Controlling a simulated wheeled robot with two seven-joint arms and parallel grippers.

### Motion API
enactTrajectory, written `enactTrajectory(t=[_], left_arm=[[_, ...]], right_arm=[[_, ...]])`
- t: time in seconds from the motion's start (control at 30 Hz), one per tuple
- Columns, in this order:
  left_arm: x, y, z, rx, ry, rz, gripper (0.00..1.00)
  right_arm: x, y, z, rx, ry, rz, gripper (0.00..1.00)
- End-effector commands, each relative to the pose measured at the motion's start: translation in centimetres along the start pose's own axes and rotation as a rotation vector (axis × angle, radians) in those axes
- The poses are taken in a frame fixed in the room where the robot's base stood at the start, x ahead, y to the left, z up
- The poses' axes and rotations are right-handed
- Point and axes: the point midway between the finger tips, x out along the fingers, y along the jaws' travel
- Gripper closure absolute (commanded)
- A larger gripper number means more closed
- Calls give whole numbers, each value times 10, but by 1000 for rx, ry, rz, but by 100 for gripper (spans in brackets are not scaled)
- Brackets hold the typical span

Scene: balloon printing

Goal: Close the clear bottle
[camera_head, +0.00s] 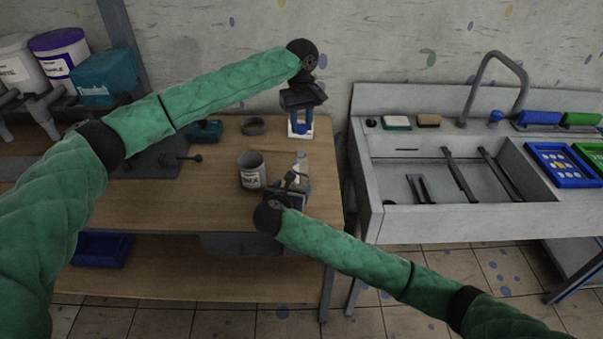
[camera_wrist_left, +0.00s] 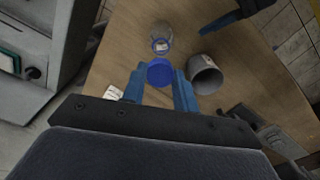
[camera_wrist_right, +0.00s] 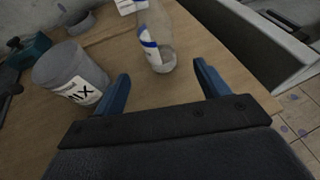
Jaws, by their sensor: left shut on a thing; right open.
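The clear bottle (camera_head: 301,164) stands upright near the table's right end. In the left wrist view its open mouth (camera_wrist_left: 161,45) faces the camera, beyond the cap. My left gripper (camera_head: 300,133) is shut on a round blue cap (camera_wrist_left: 160,72), apart from the bottle and towards the back of the table. The cap is hard to make out in the head view. My right gripper (camera_head: 296,186) is open and low at the front of the bottle. In the right wrist view the bottle (camera_wrist_right: 155,42) stands just beyond and between the spread fingers (camera_wrist_right: 160,78).
A grey MIX cup (camera_head: 251,171) stands just left of the bottle. A dark ring (camera_head: 253,125) and a teal tool (camera_head: 205,131) lie farther back. A white object (camera_wrist_left: 113,92) lies near the left gripper. The sink (camera_head: 430,200) stands to the right, across a gap.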

Motion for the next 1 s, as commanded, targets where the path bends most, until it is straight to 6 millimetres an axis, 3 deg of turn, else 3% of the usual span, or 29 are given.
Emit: enactTrajectory(t=[0.6,0.8,1.0], left_arm=[[0,0,0,0,0,0,92],[0,0,0,0,0,0,92],[0,0,0,0,0,0,92]], right_arm=[[90,0,0,0,0,-1,26],[108,0,0,-1,0,0,26],[114,0,0,-1,0,-1,26]])
